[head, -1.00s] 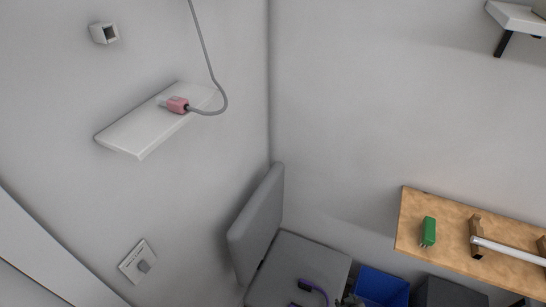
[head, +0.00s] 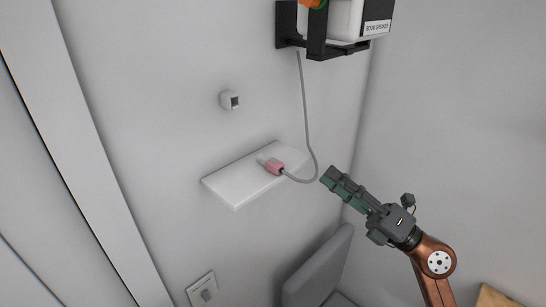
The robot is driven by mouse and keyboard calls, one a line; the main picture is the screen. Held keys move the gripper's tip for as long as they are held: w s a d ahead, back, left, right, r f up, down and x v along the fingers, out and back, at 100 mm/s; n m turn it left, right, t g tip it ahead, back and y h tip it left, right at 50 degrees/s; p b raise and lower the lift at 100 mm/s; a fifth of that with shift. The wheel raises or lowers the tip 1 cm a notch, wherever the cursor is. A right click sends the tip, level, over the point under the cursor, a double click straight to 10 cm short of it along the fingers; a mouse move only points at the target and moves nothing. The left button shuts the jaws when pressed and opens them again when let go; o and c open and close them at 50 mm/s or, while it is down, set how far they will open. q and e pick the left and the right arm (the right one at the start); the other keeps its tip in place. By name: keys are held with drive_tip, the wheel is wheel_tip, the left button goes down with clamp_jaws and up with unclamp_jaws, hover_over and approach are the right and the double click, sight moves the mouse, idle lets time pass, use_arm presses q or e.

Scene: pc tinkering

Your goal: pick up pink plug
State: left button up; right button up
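The pink plug (head: 273,166) lies on a white wall shelf (head: 240,187) with its pale end toward the left. A grey cable runs from its right end, loops and rises to the speaker above. My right gripper (head: 331,180) is to the right of the shelf, its fingers pointing up and left toward the plug. It is apart from the plug and the cable. Its green-grey fingers overlap in this view, so I cannot tell whether they are open or shut. Nothing shows held at the tips. My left gripper is not in view.
A white speaker (head: 345,20) sits in a black wall bracket (head: 317,35) above. A small wall socket (head: 231,100) is above the shelf, and a wall plate (head: 201,290) is below. A grey panel (head: 317,270) stands at the bottom. The air around the plug looks clear.

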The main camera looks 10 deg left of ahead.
sight(275, 162)
drive_tip(key=s+a+r+n+h+p, duration=0.3)
drive_tip(key=s+a+r+n+h, duration=0.4)
drive_tip(key=n+h, duration=0.15)
drive_tip(key=shift+n+t+y, duration=0.25)
drive_tip(key=shift+t+y, duration=0.1)
drive_tip(key=shift+t, duration=0.05)
drive_tip(key=p+x, duration=0.2)
drive_tip(key=x, duration=0.4)
drive_tip(key=shift+s+a+r+p, duration=0.1)
drive_tip(key=shift+a+p, duration=0.2)
drive_tip(key=shift+a, duration=0.2)
drive_tip(key=shift+c, duration=0.5)
clamp_jaws()
